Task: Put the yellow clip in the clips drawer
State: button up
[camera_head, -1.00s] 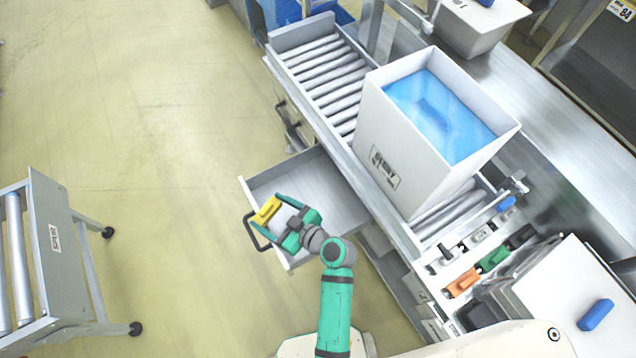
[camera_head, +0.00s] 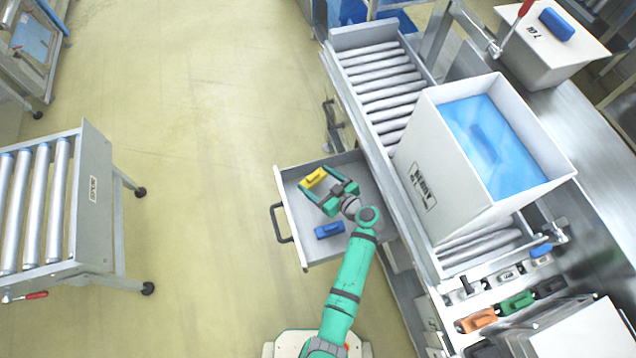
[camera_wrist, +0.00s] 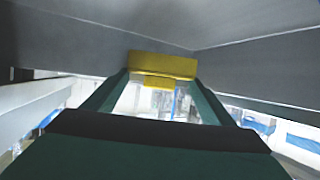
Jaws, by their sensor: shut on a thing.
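The yellow clip (camera_head: 314,178) is held between the fingertips of my gripper (camera_head: 322,190), which is shut on it. The clip also shows at the fingertips in the wrist view (camera_wrist: 162,66). My gripper and the clip are over the open grey drawer (camera_head: 358,172), near its upper left part in the head view. I cannot tell how high the clip is above the drawer floor. A blue clip (camera_head: 329,230) lies in the drawer, below my gripper in the picture.
A white box with a blue liner (camera_head: 490,150) stands on the roller conveyor (camera_head: 378,80) right of the drawer. Several clips, among them an orange one (camera_head: 478,320) and a green one (camera_head: 517,303), sit at the lower right. A roller cart (camera_head: 90,200) stands at left.

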aim_at(318, 183)
jog(key=shift+w+d+f, duration=0.15)
jog(key=shift+w+f, duration=0.2)
jog(key=shift+f, duration=1.55)
jog(key=shift+d, duration=0.1)
jog(key=o, duration=1)
jog(key=shift+s+f, duration=0.1)
jog(key=shift+v, duration=3.75)
